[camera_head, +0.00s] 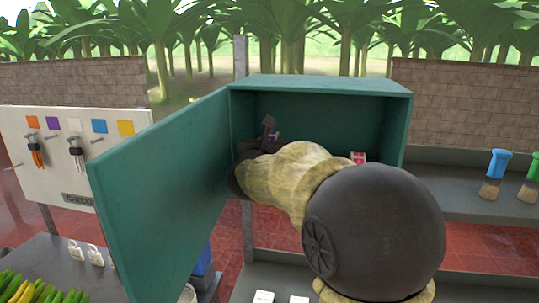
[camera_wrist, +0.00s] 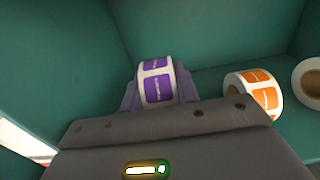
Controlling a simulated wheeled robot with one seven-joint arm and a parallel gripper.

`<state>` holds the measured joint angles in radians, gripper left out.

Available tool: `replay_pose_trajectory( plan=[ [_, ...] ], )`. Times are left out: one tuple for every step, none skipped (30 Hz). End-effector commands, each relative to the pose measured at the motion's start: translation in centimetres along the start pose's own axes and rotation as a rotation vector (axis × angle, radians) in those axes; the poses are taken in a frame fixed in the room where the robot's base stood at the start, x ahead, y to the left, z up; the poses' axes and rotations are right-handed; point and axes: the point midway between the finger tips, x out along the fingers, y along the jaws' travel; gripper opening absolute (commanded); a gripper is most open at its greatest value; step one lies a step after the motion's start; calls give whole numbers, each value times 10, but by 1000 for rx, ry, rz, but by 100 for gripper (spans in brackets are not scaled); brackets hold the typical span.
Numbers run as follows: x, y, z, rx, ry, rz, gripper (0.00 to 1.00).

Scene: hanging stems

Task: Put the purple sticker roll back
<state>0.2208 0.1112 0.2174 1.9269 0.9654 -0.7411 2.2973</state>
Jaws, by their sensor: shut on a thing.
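The purple sticker roll (camera_wrist: 157,88) is held between the jaws of my gripper (camera_wrist: 160,98), in front of the green inner walls in the wrist view. In the head view my gripper (camera_head: 271,132) is inside the open green cabinet (camera_head: 320,84), near its left wall, and the roll is mostly hidden there. I cannot tell whether the roll touches the cabinet floor. An orange sticker roll (camera_wrist: 262,90) lies on the cabinet floor to the right of the held roll, apart from it. Another pale roll (camera_wrist: 311,77) is cut off at the right edge.
The cabinet door (camera_head: 160,190) stands open on the left, close beside my arm. A red-and-white roll (camera_head: 358,158) shows inside at the right. A white board (camera_head: 75,150) with hanging tools is further left. Brushes (camera_head: 495,174) stand on the right shelf.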

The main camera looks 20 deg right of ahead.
Motion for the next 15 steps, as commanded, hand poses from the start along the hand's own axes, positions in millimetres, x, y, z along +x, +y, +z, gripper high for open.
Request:
replay_pose_trajectory(
  plan=[
    [0,0,0,0,-1,0,3],
    [0,0,-1,0,0,0,3],
    [0,0,-3,-1,1,0,3],
    [0,0,-6,-3,2,0,3],
    [0,0,-9,-3,2,0,3],
    [0,0,-15,-4,5,0,3],
    [0,0,-20,-5,5,0,3],
    [0,0,-24,-4,5,-1,3],
    [0,0,-31,-5,5,0,3],
    [1,1,-31,-4,4,1,3],
    [1,2,-32,-3,3,2,3],
    [2,2,-34,-2,2,1,3],
    [2,3,-36,-2,2,1,3],
    [2,3,-37,-2,1,2,3],
    [2,3,-38,-1,0,2,3]
  ],
)
